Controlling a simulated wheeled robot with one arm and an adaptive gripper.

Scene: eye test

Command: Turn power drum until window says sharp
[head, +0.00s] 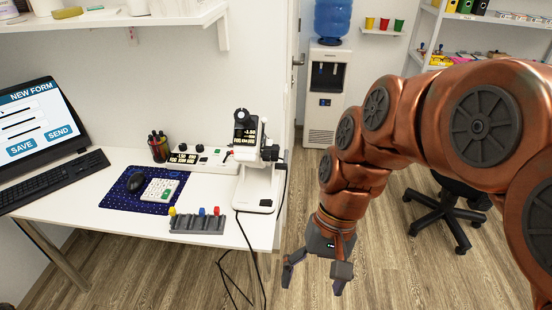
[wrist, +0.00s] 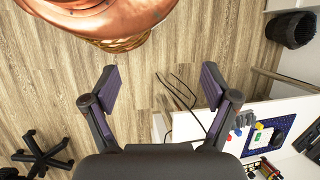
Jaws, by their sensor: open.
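A white bench instrument (head: 255,187) with a black upper part stands at the right end of the white desk. A dark round knob (head: 270,153), which may be the power drum, sits on its right side. A small dark window (head: 246,134) on its front shows light text. The top line looks like a number near 1.50; I cannot read the line below. My gripper (head: 314,284) is open and empty, over the floor right of the desk, apart from the instrument. In the wrist view my gripper (wrist: 160,82) has floor between its fingers.
The desk (head: 222,228) holds a low white box (head: 207,160), a grey tray with coloured knobs (head: 197,225), a blue mat (head: 119,198), a mouse, a keypad and a laptop. Black cables (head: 252,262) hang off its right edge. A water dispenser (head: 328,95) and office chair (head: 449,215) stand beyond.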

